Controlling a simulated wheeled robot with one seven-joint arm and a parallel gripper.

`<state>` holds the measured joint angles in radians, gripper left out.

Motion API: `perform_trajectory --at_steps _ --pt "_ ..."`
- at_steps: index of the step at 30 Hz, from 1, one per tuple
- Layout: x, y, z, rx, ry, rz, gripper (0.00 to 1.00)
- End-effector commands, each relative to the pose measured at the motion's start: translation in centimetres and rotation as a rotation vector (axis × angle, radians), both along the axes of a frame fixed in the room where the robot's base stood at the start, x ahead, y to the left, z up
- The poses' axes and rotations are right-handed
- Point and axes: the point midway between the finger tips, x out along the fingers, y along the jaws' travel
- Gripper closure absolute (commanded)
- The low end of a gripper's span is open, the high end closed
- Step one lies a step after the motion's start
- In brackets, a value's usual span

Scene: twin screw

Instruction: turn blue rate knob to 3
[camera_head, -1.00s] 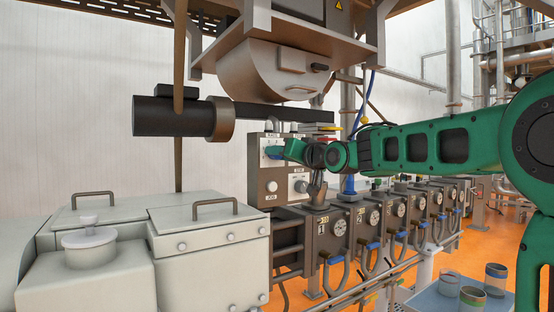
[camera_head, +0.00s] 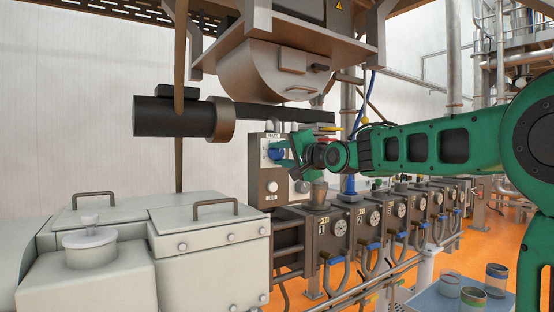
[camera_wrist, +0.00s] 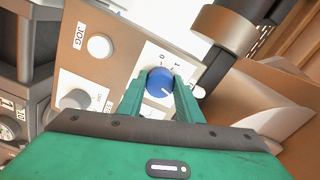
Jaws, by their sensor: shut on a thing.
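The blue rate knob (camera_wrist: 160,82) sits on a light dial plate on the grey control panel, between my gripper's two green fingers in the wrist view. My gripper (camera_wrist: 161,92) is shut on the knob, one finger against each side. A white pointer line on the knob faces lower right in that view. The numbers 0 and 1 show on the dial above the knob; other marks are hidden by my fingers. In the head view the blue knob (camera_head: 276,153) shows at the left of my gripper (camera_head: 280,150), on the control panel (camera_head: 257,187).
A white JOG button (camera_wrist: 99,46) and a grey knob (camera_wrist: 76,99) sit beside the blue knob on the panel. A dark cylindrical motor (camera_head: 170,116) lies above left of the panel. A feeder hopper (camera_head: 280,72) hangs above. Grey covers (camera_head: 205,225) stand at lower left.

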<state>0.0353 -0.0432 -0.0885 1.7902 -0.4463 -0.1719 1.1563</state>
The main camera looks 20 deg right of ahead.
Motion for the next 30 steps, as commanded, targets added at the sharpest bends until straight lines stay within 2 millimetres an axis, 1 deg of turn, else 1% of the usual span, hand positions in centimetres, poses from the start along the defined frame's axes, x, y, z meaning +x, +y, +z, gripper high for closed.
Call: perform_trajectory --at_steps 1,9,25,26,27,28,30 --pt "0.08 -0.32 -0.53 0.021 0.018 -0.006 0.9" --pt "0.1 -0.36 -0.58 0.108 0.047 -0.007 0.9" --pt "0.13 -0.42 -0.69 0.127 0.056 -0.009 0.9" --pt "0.13 -0.43 -0.69 0.127 0.056 -0.009 0.63" --pt "0.12 -0.41 -0.67 0.127 0.055 -0.009 0.54" --pt "0.13 -0.38 -0.62 0.127 0.054 -0.008 0.49" --pt "0.11 -0.31 -0.51 0.127 0.051 -0.006 0.49"
